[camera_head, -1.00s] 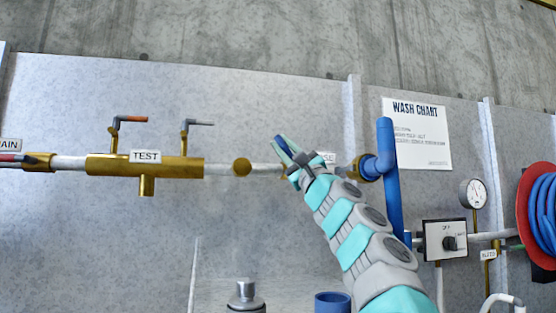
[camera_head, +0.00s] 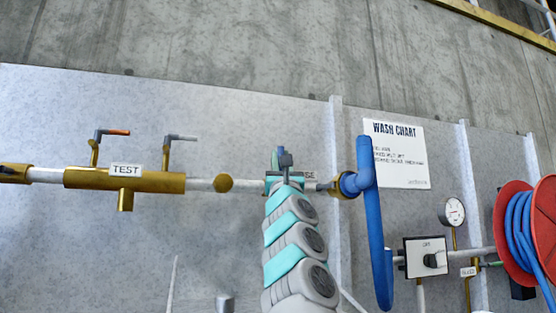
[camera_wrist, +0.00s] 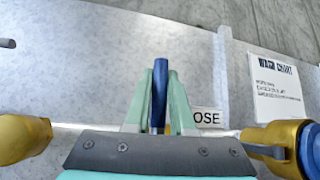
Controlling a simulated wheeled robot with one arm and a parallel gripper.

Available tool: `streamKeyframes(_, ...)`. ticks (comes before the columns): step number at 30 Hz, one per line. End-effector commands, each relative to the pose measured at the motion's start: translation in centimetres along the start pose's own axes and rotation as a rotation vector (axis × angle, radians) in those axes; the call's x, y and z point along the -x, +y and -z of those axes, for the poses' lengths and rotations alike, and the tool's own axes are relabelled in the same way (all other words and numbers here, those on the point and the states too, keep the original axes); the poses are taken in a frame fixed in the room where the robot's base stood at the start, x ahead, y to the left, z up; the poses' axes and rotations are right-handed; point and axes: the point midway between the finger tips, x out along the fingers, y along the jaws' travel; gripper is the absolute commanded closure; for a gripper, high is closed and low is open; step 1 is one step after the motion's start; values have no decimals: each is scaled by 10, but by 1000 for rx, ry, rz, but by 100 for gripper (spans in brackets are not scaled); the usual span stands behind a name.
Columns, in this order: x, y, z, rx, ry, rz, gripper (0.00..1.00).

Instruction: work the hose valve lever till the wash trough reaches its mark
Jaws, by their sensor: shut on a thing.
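My gripper (camera_head: 281,160) is at the pipe on the wall panel, with the hose valve's blue lever (camera_wrist: 160,92) between its fingers. In the wrist view the gripper (camera_wrist: 161,84) is shut on this lever, which stands about upright. A white label (camera_wrist: 207,117) beside it reads "OSE", its first letter hidden by a finger. The valve body is hidden behind my gripper. The wash trough and its mark are not in view.
Left on the same pipe is a brass TEST fitting (camera_head: 150,182) with an orange-tipped lever (camera_head: 113,132) and a grey one (camera_head: 181,138). To the right are a blue hose pipe (camera_head: 376,230), a switch box (camera_head: 427,257), a gauge (camera_head: 452,212) and a red hose reel (camera_head: 513,235).

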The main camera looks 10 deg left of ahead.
Motion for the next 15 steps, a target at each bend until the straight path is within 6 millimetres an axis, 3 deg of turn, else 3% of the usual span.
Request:
streamKeyframes(13, 0, -1, 0, -8, 2, 9, 100)
streamKeyframes(14, 0, -1, 0, -8, 2, 9, 77)
streamKeyframes(15, 0, -1, 0, -8, 2, 9, 72)
